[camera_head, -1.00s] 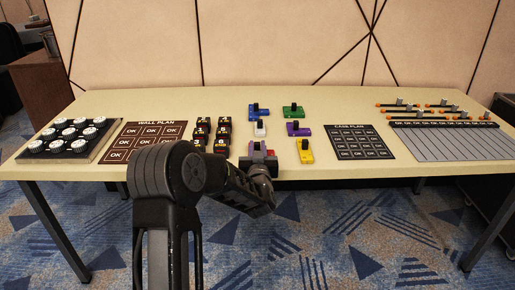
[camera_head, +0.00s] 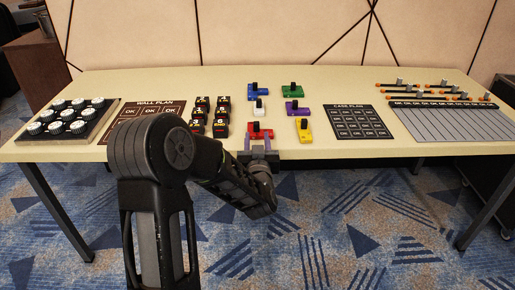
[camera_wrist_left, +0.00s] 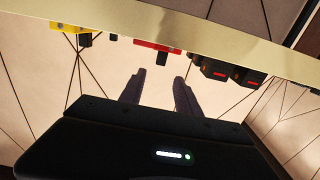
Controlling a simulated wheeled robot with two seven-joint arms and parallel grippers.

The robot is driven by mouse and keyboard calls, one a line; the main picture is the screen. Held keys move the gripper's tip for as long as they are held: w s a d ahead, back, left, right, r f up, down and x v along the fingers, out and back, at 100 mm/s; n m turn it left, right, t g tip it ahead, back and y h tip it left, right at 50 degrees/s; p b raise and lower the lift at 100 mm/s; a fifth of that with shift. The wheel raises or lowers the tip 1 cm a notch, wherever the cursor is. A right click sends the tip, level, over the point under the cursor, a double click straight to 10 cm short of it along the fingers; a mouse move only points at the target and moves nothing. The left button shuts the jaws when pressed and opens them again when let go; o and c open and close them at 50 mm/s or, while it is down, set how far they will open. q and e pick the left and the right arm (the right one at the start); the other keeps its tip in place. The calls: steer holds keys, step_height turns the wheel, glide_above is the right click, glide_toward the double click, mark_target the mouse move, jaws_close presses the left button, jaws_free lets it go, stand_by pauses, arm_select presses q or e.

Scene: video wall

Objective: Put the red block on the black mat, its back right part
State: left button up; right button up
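The red block (camera_head: 260,133), with a black knob on top, lies on the table near the front edge. It also shows in the left wrist view (camera_wrist_left: 158,46). My left gripper (camera_head: 257,146) is at the table's front edge, just in front of the red block. In the left wrist view its two fingers (camera_wrist_left: 159,84) are apart with nothing between them, and the red block is beyond their tips. The black mat (camera_head: 357,133), labelled CASE PLAN, lies flat to the right with rows of OK cells; its back right part is uncovered. My right gripper is out of view.
A yellow block (camera_head: 304,130) and a purple block (camera_head: 298,108) stand to the right. Green (camera_head: 293,90), blue (camera_head: 257,90) and white (camera_head: 259,107) blocks stand behind. Several black blocks (camera_head: 220,128) are to the left. A brown WALL PLAN mat (camera_head: 115,118) lies further left.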

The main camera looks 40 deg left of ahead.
arm_select(q)
steer(key=v, duration=0.4)
steer(key=shift+s+d, duration=0.25)
steer(key=shift+s, duration=0.05)
stand_by(0.5)
steer(key=s+d+f+m+g+h, duration=0.25)
steer(key=d+f+h, duration=0.25)
steer(key=d+f, duration=0.7)
steer(key=s+d+f+m+g+h, duration=0.25)
steer(key=d+f+h, duration=0.25)
steer(key=d+f, duration=0.7)
steer(key=s+d+f+g+h, duration=0.1)
steer(key=s+d+f+g, duration=0.2)
steer(key=s, duration=0.4)
steer(key=s+d+f+g+h, duration=0.2)
steer(key=s+d+f+g, duration=0.1)
steer(key=s+f, duration=0.3)
steer(key=s+d+f+g+h, duration=0.2)
steer(key=s+d+f, duration=0.2)
steer(key=s, duration=0.5)
steer(key=shift+d+f+m+g, duration=0.3)
steer(key=shift+f+g, duration=0.1)
steer(key=shift+f, duration=0.3)
steer(key=shift+s, duration=0.1)
